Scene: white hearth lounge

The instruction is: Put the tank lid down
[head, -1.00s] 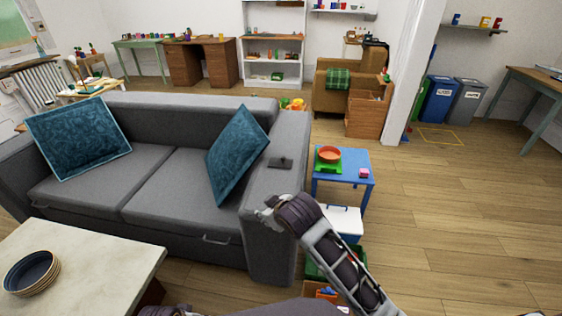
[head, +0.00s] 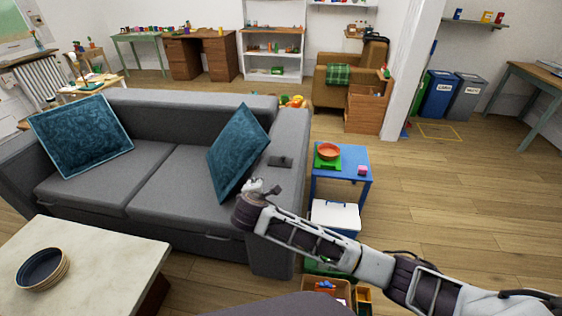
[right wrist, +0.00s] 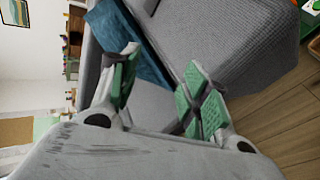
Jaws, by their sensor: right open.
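I cannot make out a tank lid in either view. A small dark flat object (head: 280,161) lies on the sofa's right armrest; I cannot tell what it is. My right gripper (head: 262,187) is in front of that armrest in the head view, beside the teal cushion (head: 238,152). In the right wrist view my right gripper (right wrist: 157,92) has its green-padded fingers spread apart, with nothing between them. The sofa (right wrist: 235,45) shows beyond the fingers. My left gripper is not in view.
A pale table (head: 100,255) with stacked bowls (head: 42,269) stands at lower left. A blue table (head: 352,157) with an orange bowl (head: 329,151) stands right of the sofa. A white box (head: 335,216) and crates sit below. The floor at right is clear.

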